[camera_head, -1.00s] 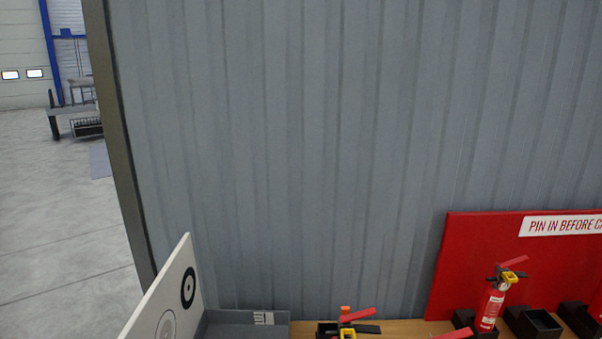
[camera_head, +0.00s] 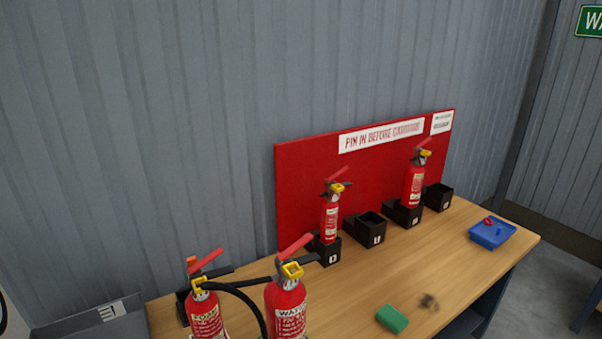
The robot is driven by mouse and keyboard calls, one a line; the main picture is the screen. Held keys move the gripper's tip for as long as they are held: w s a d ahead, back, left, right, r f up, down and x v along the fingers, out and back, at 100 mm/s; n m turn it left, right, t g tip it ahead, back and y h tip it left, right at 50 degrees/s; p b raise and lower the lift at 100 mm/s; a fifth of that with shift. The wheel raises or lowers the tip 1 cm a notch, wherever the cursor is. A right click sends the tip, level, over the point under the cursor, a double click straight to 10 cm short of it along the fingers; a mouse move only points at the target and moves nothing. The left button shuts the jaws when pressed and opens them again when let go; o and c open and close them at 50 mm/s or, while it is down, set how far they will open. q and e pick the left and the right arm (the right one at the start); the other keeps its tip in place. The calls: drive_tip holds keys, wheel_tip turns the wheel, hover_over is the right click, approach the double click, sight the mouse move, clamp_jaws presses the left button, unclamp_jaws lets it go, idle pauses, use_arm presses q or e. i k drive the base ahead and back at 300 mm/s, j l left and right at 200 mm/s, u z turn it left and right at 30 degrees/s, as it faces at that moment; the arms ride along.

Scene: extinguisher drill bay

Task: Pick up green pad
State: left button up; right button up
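The green pad (camera_head: 392,319) is a small block lying on the wooden table, near its front edge. A dark smudge (camera_head: 429,302) is on the table just to the right of the pad. Nothing covers the pad. Neither of my grippers shows in the head view.
Two larger red extinguishers, one marked foam (camera_head: 206,315) and one marked water (camera_head: 287,308), stand left of the pad. Black holders along the red board (camera_head: 305,180) carry two smaller extinguishers. A blue tray (camera_head: 492,233) sits at the table's right end. Bare wood (camera_head: 440,262) surrounds the pad's far side.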

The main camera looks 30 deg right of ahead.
sight(389, 315)
drive_tip(key=z, duration=1.7)
drive_tip(key=i+l+u, duration=0.2)
drive_tip(key=l, duration=0.15)
drive_tip(key=l+u, duration=0.2)
drive_tip(key=l, duration=0.15)
drive_tip(key=i+l+u, duration=0.2)
drive_tip(key=l, duration=0.15)
drive_tip(key=k, duration=0.05)
